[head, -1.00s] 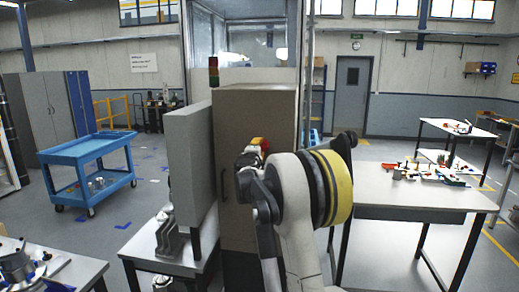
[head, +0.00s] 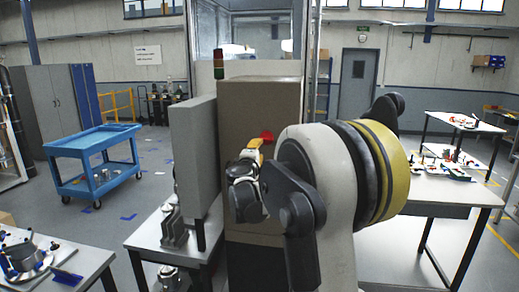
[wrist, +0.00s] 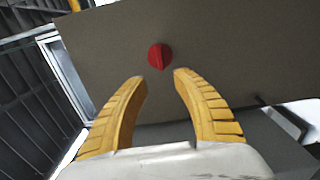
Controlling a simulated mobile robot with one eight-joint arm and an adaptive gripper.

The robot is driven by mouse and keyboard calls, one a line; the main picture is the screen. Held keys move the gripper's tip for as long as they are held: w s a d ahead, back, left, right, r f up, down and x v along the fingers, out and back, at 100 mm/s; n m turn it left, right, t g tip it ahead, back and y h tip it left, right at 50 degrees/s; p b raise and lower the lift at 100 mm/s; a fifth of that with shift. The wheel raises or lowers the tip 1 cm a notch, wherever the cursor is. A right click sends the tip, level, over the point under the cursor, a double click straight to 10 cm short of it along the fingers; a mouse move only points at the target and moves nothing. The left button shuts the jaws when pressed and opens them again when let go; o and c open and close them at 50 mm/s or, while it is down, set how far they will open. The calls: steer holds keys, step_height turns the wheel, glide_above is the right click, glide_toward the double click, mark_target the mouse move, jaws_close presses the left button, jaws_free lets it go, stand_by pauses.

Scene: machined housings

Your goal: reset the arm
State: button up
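My gripper (wrist: 159,82) shows in the wrist view with its two yellow fingers apart and nothing between them. Past the fingertips is a red knob (wrist: 160,56) on the face of a brown cabinet (wrist: 105,50). The fingers look apart from the knob. In the head view the gripper (head: 256,146) is small and partly hidden by my wrist, in front of the brown cabinet (head: 262,100). The red knob (head: 267,136) shows just beyond it. My arm is folded and fills the middle right of the head view.
A grey panel (head: 194,150) stands left of the cabinet over a small table (head: 150,240) with metal housings (head: 173,228). A blue cart (head: 92,150) stands at left. A worktable with parts (head: 450,192) is at right. Floor is open between cart and tables.

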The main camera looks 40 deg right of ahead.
stand_by(0.4)
steer(key=s+a+f+m+g+y+b, duration=0.2)
steer(key=s+a+f+m+y+b, duration=0.2)
steer(key=s+a+f, duration=1.2)
steer(key=s+a+f+m+g+y+b, duration=0.2)
steer(key=s+a+f+m+y+b, duration=0.2)
steer(key=s+a+f+y+b, duration=0.5)
steer(key=s+a+f+b, duration=0.1)
steer(key=s+a+f, duration=0.2)
steer(key=a, duration=0.3)
steer(key=s+a+f+b, duration=0.1)
steer(key=s+a+f, duration=0.3)
steer(key=s+a, duration=0.1)
steer(key=shift+a+y+b, duration=0.3)
steer(key=shift+a+y, duration=0.1)
steer(key=shift+a, duration=0.3)
steer(key=shift+s, duration=0.1)
